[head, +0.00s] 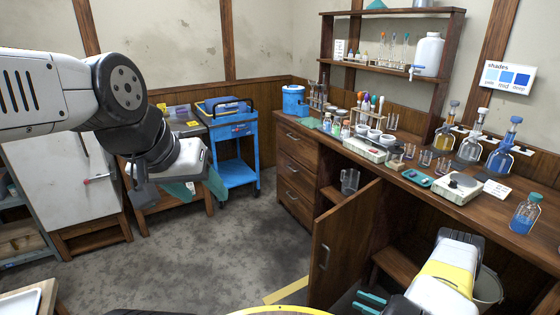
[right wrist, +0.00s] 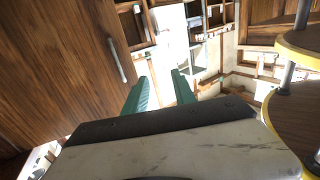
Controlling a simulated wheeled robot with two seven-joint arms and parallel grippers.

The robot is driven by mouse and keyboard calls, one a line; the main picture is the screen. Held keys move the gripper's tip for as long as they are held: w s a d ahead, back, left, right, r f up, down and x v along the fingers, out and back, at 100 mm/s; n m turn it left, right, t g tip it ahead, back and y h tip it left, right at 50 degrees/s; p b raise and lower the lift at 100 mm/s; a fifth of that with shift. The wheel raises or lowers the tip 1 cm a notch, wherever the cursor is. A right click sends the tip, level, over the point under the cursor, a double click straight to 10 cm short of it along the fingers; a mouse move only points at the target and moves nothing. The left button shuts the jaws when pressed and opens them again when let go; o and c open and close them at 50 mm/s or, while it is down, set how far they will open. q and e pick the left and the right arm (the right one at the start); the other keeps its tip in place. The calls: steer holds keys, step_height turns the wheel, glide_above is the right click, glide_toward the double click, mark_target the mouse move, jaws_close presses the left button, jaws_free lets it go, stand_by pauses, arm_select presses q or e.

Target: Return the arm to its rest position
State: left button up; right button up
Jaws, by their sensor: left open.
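My left arm reaches in from the left in the head view, raised over the floor. Its gripper (head: 202,191) has teal fingers spread apart, with nothing seen between them. My right gripper (head: 364,302) is low at the bottom of the head view, in front of the open cabinet under the counter. Its teal fingers point left. In the right wrist view the right gripper (right wrist: 161,80) has its two fingers apart with an empty gap between them.
An open wooden cabinet door (head: 343,245) stands just beside my right gripper. The wooden counter (head: 408,187) above carries glassware, flasks and a hotplate (head: 457,188). A blue cart (head: 237,172) stands at the back. The grey floor (head: 228,245) in the middle is clear.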

steer(key=w+d+r+t+h, duration=0.1)
steer(key=w+d+r+h, duration=0.3)
steer(key=w+r, duration=0.45)
steer(key=w+d+r+t+h, duration=0.1)
steer(key=w+d+r+h, duration=0.4)
steer(key=w, duration=0.7)
steer(key=w+d+r+m+t+h, duration=0.1)
steer(key=w+r+m+h, duration=0.2)
steer(key=r, duration=0.9)
steer(key=w+r+m+h, duration=0.2)
steer(key=w+r+h, duration=0.1)
steer(key=r, duration=1)
steer(key=s+a+r+m+g+h, duration=0.2)
steer(key=s+a+r+m, duration=0.45)
steer(key=s+r, duration=0.7)
steer(key=s+a+g+y, duration=0.1)
steer(key=s+a, duration=0.4)
steer(key=s, duration=0.3)
steer(key=s+a+r+g+y, duration=0.1)
steer(key=s+a, duration=0.5)
steer(key=s, duration=0.3)
steer(key=s+a+r+g+y, duration=0.1)
steer(key=s+a+g+y, duration=0.1)
steer(key=s+a, duration=0.4)
steer(key=s, duration=0.3)
